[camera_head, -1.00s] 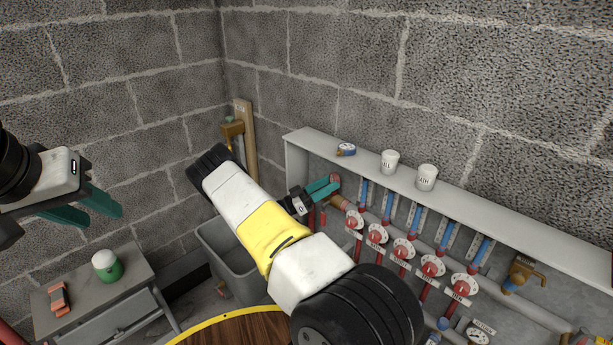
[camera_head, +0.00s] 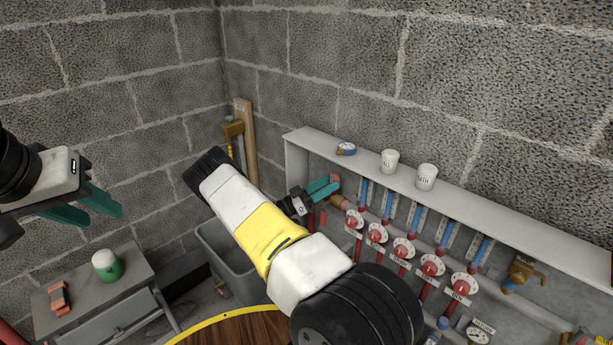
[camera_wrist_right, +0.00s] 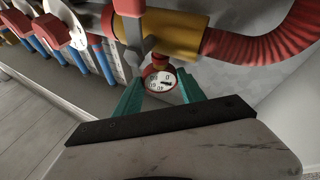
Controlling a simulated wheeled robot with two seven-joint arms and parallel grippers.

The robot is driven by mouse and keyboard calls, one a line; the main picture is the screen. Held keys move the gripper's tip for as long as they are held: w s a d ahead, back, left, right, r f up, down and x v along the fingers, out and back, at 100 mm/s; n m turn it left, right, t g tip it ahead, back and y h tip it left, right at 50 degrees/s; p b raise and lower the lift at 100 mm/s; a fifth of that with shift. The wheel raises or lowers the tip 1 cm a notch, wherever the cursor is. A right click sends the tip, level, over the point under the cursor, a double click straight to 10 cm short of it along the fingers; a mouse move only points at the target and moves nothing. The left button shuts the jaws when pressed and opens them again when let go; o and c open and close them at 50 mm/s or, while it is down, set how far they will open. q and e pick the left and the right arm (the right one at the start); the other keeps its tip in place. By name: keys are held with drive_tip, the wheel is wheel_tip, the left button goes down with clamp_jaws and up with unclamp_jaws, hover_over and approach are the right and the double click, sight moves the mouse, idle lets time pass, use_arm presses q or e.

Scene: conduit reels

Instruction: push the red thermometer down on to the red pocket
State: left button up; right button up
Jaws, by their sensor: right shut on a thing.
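The red thermometer (camera_wrist_right: 160,83), a round white dial with a red rim, sits between the teal fingertips of my right gripper (camera_wrist_right: 160,92) in the right wrist view. The gripper is shut on it. A red fitting (camera_wrist_right: 157,64) shows just behind the dial, against the brass pipe; I cannot tell whether it is the red pocket or how far the thermometer sits in it. In the head view my right gripper (camera_head: 325,188) is at the left end of the pipework, its fingertips by a small red part. My left gripper (camera_head: 92,208) is open and empty at the left.
A row of red valves (camera_head: 403,249) with blue gauges runs right of my right gripper, under a grey shelf (camera_head: 460,205) bearing two white cups. A red corrugated hose (camera_wrist_right: 265,40) joins the brass pipe. A grey bin (camera_head: 215,240) and side table (camera_head: 95,285) stand lower left.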

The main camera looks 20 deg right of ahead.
drive_tip(key=shift+f, duration=0.1)
drive_tip(key=o, duration=1.4)
drive_tip(key=v, duration=0.8)
drive_tip(key=s+r+n+g+y, duration=0.3)
drive_tip(key=s+r+g+y, duration=0.2)
drive_tip(key=s+r+y, duration=0.7)
drive_tip(key=s+a+r+n+t+y, duration=1.2)
drive_tip(key=s+a+r, duration=0.4)
drive_tip(key=r, duration=0.2)
drive_tip(key=shift+a+r+n+y, duration=0.15)
drive_tip(key=shift+a+n+y, duration=0.15)
drive_tip(key=shift+n, duration=0.3)
